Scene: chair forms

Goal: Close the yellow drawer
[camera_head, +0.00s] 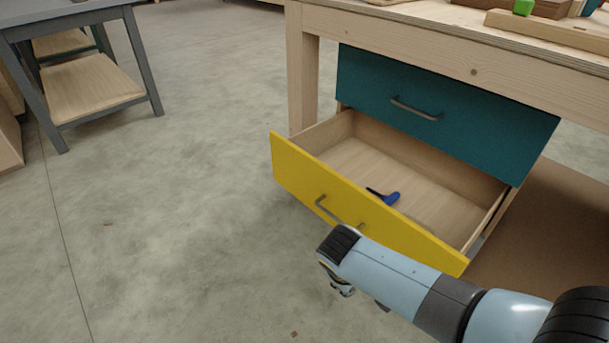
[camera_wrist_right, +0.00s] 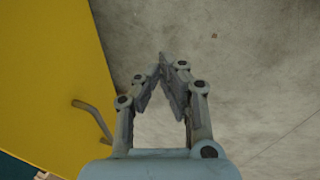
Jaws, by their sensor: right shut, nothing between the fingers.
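The yellow drawer (camera_head: 300,176) is pulled well out below a closed teal drawer (camera_head: 440,110) in the wooden workbench. Its grey bar handle (camera_head: 324,208) is on the yellow front, partly hidden behind my right arm in the head view. My right gripper (camera_head: 342,288) is in front of the yellow front, low beside the handle. In the right wrist view the gripper (camera_wrist_right: 161,62) has its fingertips together with nothing between them, over bare floor. The yellow front (camera_wrist_right: 50,80) and handle (camera_wrist_right: 95,118) lie to its left, apart from the fingers. My left gripper is not in view.
A blue-handled tool (camera_head: 385,195) lies inside the yellow drawer. The workbench top (camera_head: 420,15) holds wooden pieces and a green block (camera_head: 523,6). A grey table (camera_head: 60,15) with a wooden shelf stands at the upper left. The concrete floor in front of the drawer is clear.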

